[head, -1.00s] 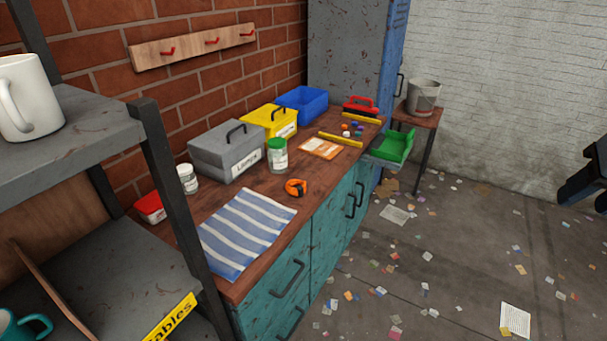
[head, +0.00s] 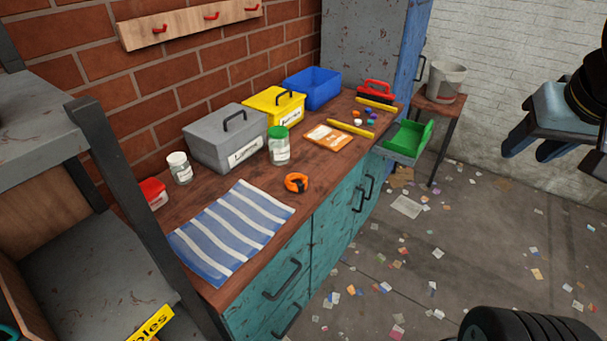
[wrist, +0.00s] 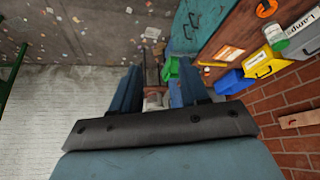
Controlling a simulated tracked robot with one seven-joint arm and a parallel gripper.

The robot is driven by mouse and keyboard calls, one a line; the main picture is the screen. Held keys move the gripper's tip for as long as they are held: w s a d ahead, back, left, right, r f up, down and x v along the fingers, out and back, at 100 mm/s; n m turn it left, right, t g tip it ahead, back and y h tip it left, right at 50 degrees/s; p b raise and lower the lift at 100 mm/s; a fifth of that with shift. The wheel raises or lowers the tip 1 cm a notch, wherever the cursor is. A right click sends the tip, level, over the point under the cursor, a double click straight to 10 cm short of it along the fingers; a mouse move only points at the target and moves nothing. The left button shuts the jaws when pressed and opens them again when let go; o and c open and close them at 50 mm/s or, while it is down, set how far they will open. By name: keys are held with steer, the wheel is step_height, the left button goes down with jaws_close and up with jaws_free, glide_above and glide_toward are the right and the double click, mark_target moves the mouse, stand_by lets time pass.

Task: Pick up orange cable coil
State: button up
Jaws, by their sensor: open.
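The orange cable coil (head: 296,182) lies on the wooden worktop, just right of the blue striped cloth and in front of the green-lidded jar. It is a small ring with a dark part on it. My gripper (head: 535,152) is at the right edge of the head view, open and empty, well away from the coil. In the wrist view my gripper (wrist: 162,88) shows its two blue fingers apart, with nothing between them in grasp.
The striped cloth (head: 232,228), green-lidded jar (head: 279,150), grey case (head: 222,150), orange-and-white packet (head: 328,137) and yellow bar (head: 350,128) surround the coil. A shelf post (head: 120,200) stands at left. The green tray (head: 408,140) juts from the worktop's far end.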

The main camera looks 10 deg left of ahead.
steer(key=shift+o, duration=0.8)
steer(key=shift+w, duration=0.1)
steer(key=o, duration=0.8)
steer(key=w+f+n, duration=0.1)
steer(key=w, duration=0.4)
steer(key=w+a+f+n+t, duration=0.1)
steer(key=w+f, duration=0.1)
steer(key=w, duration=0.3)
steer(key=w+a+f+n+t, duration=0.1)
steer(key=w+f, duration=0.1)
steer(key=w, duration=0.4)
steer(key=shift+a+f+n, duration=0.1)
steer(key=shift+f+n, duration=0.15)
steer(key=shift+n, duration=0.05)
steer(key=shift+o, duration=0.2)
steer(key=w+a+f+n+t+y, duration=0.2)
steer(key=w+a+f+n, duration=0.3)
steer(key=w+f, duration=0.4)
steer(key=n+g+y, duration=0.4)
steer(key=n+y, duration=0.1)
steer(key=y, duration=0.8)
glide_toward(296, 179)
steer(key=s+d+r, duration=0.2)
steer(key=s+d, duration=0.1)
steer(key=s, duration=0.1)
steer(key=x, duration=0.7)
steer(key=shift+w+a+r, duration=0.15)
steer(key=shift+w+a, duration=0.15)
steer(key=shift+w, duration=0.2)
steer(key=shift+x, duration=2.55)
